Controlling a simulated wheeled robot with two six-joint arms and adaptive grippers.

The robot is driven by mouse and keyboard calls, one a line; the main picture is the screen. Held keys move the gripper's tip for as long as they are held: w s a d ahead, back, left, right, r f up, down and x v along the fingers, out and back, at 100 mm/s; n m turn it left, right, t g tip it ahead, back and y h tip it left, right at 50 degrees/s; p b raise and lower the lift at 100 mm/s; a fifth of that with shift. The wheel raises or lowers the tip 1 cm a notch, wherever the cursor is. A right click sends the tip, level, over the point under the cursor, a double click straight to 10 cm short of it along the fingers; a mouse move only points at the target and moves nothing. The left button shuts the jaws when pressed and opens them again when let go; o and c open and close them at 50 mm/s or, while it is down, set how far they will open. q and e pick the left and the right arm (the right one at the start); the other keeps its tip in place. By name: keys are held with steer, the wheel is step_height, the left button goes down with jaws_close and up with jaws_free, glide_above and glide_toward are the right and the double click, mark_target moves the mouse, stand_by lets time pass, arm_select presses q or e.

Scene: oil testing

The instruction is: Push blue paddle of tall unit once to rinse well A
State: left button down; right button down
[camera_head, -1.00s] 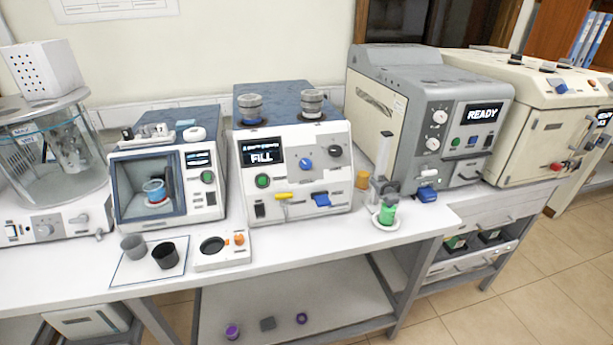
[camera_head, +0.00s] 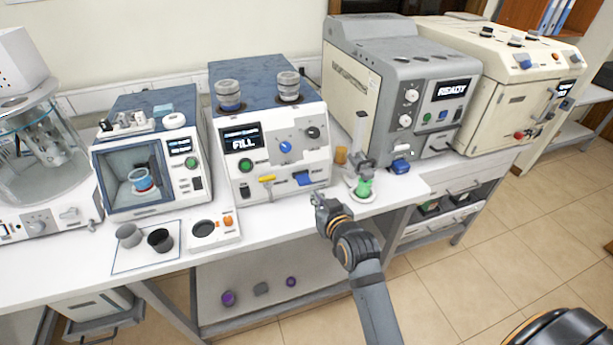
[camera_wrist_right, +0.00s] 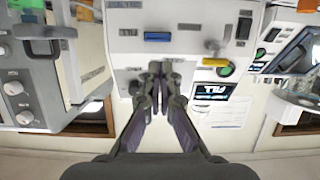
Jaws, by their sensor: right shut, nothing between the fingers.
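The tall unit (camera_head: 270,150) is a white-fronted, blue-topped machine with a "FILL" display (camera_head: 241,138) and two grey wells on top, left (camera_head: 228,95) and right (camera_head: 289,86). Its blue paddle (camera_head: 303,179) is low on the front, right of a yellow paddle (camera_head: 266,178). My right gripper (camera_head: 318,199) is shut and empty, just in front of and below the blue paddle, seemingly apart from it. In the right wrist view, turned upside down, the blue paddle (camera_wrist_right: 158,37) lies beyond the closed fingertips (camera_wrist_right: 160,68). My left gripper is not in view.
A green-filled cup (camera_head: 364,188) on a white dish and a small stand are right of the unit. A white dish holder (camera_head: 215,229) is left of my gripper. A grey "READY" machine (camera_head: 400,100) stands at right. The bench front edge is close under my right arm.

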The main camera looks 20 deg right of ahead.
steer(key=shift+t, duration=0.4)
steer(key=r, duration=0.4)
steer(key=shift+s+d+r, duration=0.1)
steer(key=shift+d, duration=0.1)
steer(key=p, duration=0.3)
glide_above(303, 179)
steer(key=f+v, duration=0.1)
steer(key=v, duration=0.1)
steer(key=f, duration=0.2)
steer(key=shift+s+d+f+p, duration=0.15)
steer(key=shift+s+f, duration=0.1)
steer(key=shift+f, duration=0.75)
steer(key=shift+s+a+f+p, duration=0.15)
steer(key=shift+s+f, duration=0.15)
steer(key=shift+f, duration=0.75)
steer(key=shift+d, duration=0.1)
